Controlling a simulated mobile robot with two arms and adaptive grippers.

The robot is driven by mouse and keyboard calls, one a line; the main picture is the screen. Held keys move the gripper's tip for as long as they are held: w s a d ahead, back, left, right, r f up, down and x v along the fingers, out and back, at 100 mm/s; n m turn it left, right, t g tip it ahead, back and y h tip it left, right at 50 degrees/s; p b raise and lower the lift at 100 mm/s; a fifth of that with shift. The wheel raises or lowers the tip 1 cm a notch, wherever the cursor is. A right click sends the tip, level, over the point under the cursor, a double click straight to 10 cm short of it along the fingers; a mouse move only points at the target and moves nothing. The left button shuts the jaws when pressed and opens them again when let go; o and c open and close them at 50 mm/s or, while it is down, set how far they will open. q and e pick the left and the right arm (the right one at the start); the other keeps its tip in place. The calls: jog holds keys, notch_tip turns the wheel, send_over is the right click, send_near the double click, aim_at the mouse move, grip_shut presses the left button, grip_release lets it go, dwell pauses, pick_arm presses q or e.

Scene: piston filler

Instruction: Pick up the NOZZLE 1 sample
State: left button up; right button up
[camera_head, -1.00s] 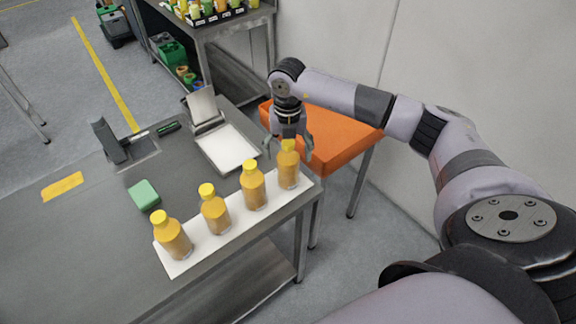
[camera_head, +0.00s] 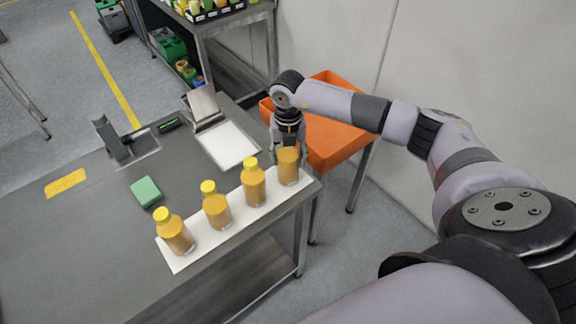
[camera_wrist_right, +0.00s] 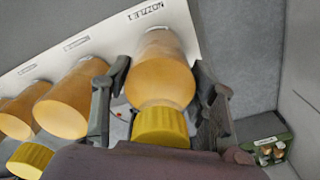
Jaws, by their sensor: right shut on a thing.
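The NOZZLE 1 sample is an orange bottle (camera_head: 288,170) at the right end of a white strip (camera_head: 237,204) on the steel table. In the right wrist view the bottle (camera_wrist_right: 160,78) stands beside the printed NOZZLE 1 label, with its yellow cap (camera_wrist_right: 160,125) toward the camera. My right gripper (camera_head: 288,150) has come down over it and is shut on it, one finger on each side. The bottle is upright and appears still on the strip. The gripper hides its cap in the head view. My left gripper is not in view.
Three similar bottles stand in a row to the left: a near neighbour (camera_head: 254,186), a middle one (camera_head: 215,208) and an end one (camera_head: 175,234). A green block (camera_head: 146,192) and a white-plated device (camera_head: 228,146) lie behind. An orange tray (camera_head: 335,138) stands beyond the table's right edge.

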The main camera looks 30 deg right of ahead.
jog(key=c, duration=0.8)
jog(key=shift+r, duration=0.15)
